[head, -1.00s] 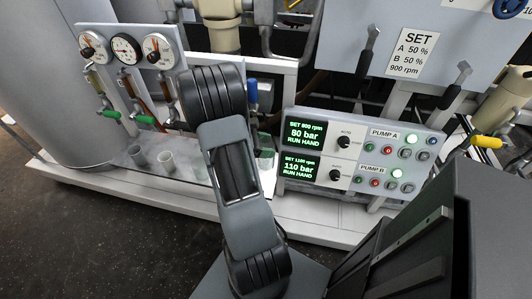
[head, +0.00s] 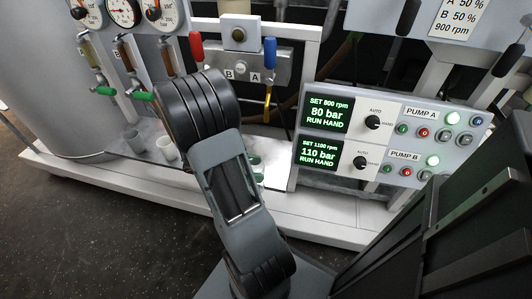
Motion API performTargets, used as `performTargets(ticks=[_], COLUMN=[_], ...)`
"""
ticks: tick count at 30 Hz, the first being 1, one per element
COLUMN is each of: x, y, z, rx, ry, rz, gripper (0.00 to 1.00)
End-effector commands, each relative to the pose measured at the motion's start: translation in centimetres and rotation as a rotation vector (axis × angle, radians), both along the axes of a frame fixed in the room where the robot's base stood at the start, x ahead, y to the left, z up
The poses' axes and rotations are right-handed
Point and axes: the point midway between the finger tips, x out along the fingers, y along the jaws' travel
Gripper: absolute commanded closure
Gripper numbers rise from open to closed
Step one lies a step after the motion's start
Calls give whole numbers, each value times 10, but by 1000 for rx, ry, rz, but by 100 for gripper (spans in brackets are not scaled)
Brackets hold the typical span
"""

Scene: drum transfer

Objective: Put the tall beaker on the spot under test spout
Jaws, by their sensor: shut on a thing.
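My arm reaches up from the bottom middle of the head view, and its upper links hide the area behind it. My gripper does not show, so I cannot see what it holds. A small grey cup (head: 135,143) and a paler cup (head: 168,148) stand on the bench at the left. A greenish glassy thing (head: 256,161) shows partly just right of my arm; I cannot tell whether it is the tall beaker. A valve plate (head: 270,69) marked B and A has a red handle (head: 196,46) and a blue handle (head: 270,53). A yellow part (head: 267,104) hangs below the blue handle. I cannot make out the spot.
A pump control panel (head: 387,140) with lit screens stands at the right. Gauges (head: 122,12) and green-handled taps (head: 138,95) are at the upper left beside a large grey tank (head: 40,70). The white bench edge (head: 90,171) runs along the front, with dark floor before it.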

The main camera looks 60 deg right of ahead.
Motion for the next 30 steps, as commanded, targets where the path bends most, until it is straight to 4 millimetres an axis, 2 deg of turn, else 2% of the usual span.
performTargets(ticks=[1, 9, 15, 19, 24, 30], x=[5, 29, 40, 44, 46, 45], y=[-14, -84, -121, -134, -139, -139], z=[-4, -4, -2, -1, -1, -23], rx=[-2, -2, -2, -2, 0, 1], ry=[-3, -2, 0, 0, 2, 2], rz=[-4, 5, 6, 6, 7, 6], gripper=[72, 72, 72, 72, 72, 72])
